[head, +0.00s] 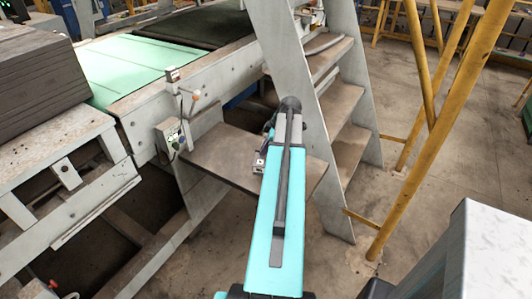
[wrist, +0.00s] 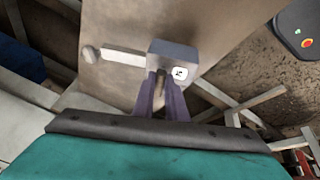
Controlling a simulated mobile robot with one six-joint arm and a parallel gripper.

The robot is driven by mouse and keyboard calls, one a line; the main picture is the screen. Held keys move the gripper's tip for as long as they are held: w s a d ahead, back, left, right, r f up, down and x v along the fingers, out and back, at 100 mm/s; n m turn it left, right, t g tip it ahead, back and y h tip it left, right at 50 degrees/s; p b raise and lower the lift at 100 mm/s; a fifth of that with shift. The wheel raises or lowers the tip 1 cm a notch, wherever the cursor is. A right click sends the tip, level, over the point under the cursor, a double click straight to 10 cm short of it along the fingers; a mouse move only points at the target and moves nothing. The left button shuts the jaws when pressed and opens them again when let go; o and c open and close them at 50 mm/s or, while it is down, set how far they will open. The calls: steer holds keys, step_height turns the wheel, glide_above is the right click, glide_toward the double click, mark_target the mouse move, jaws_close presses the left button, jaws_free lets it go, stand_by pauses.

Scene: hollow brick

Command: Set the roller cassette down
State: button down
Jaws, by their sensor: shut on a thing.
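The roller cassette (wrist: 172,48) shows in the wrist view as a small grey block with a white round label on its near face. My gripper (wrist: 162,82) is shut on it, with one purple-grey finger at each side below the block. In the head view the cassette (head: 259,163) is a small grey piece at the far end of my arm, over the brown shelf plate (head: 215,155). My arm hides part of it there. I cannot tell whether the cassette touches the plate.
The plate is beside a grey machine frame with a control box (head: 173,137). A grey step ladder (head: 293,75) stands close behind and right of my arm. Yellow posts (head: 425,110) rise further right. The plate's left part is bare.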

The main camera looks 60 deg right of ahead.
stand_by(0.4)
steer(key=shift+f+p, duration=0.75)
steer(key=shift+f, duration=1)
steer(key=c, duration=1.8)
jaws_free()
steer(key=shift+o, duration=0.2)
steer(key=shift+s+r, duration=0.1)
steer(key=shift+r, duration=0.05)
steer(key=b+v, duration=0.2)
steer(key=v, duration=0.9)
steer(key=shift+r+b, duration=0.35)
steer(key=shift+s, duration=0.1)
